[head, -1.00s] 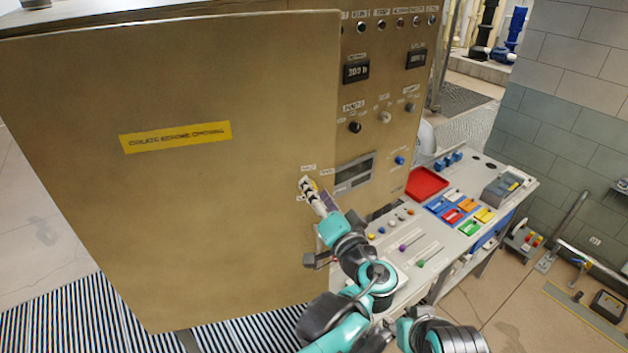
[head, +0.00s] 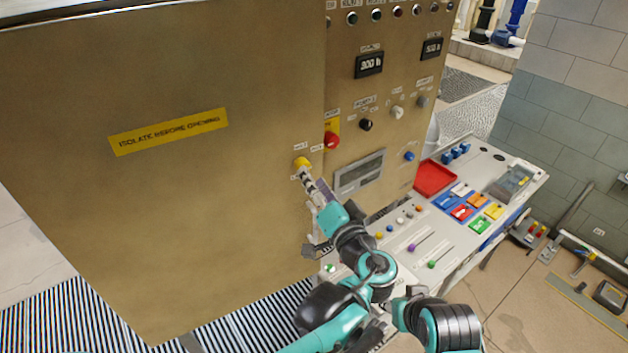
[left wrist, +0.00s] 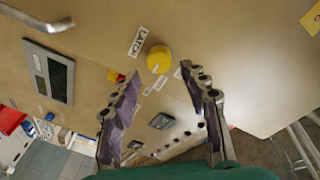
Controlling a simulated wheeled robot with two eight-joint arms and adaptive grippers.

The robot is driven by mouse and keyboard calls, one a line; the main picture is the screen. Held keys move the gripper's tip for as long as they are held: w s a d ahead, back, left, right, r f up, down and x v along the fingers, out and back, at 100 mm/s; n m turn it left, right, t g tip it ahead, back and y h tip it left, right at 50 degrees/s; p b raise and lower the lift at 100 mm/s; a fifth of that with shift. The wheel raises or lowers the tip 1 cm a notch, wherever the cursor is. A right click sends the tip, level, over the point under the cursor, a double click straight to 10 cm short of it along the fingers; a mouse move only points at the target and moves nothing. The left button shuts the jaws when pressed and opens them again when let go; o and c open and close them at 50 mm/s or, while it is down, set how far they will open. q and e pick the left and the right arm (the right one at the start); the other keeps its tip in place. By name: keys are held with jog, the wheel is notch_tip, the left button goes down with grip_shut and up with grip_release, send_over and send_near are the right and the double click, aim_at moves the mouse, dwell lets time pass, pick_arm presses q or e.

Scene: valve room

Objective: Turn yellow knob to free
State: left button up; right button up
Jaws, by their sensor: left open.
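The yellow knob (head: 302,163) is on the brass-coloured panel, near its right edge, with small labels around it. In the left wrist view, the round yellow knob (left wrist: 159,59) sits beside a white label reading LATCH (left wrist: 138,41). My left gripper (head: 310,182) is just below the knob in the head view, its fingers pointing up at it. In the left wrist view, the left gripper (left wrist: 160,85) is open, with its two fingers apart and nothing between them. The knob shows beyond the gap, apparently untouched.
A red button (head: 331,140) on a yellow plate is right of the panel's edge. Displays and black knobs (head: 366,125) are farther right. A console with a red tray (head: 436,178) and coloured switches stands at right. A yellow sign (head: 168,131) marks the large panel.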

pick_arm(q)
jog(key=c, duration=0.5)
jog(key=shift+w+a+f, duration=0.1)
jog(key=shift+w, duration=0.15)
grip_shut()
jog(key=shift+w+a, duration=0.1)
jog(key=shift+w, duration=0.05)
jog(key=o, duration=0.9)
grip_release()
jog(key=shift+s, duration=0.2)
jog(key=shift+w, duration=0.1)
pick_arm(e)
jog(key=shift+w+a, duration=0.1)
jog(key=shift+w, duration=0.15)
pick_arm(q)
notch_tip(320, 180, up, 10)
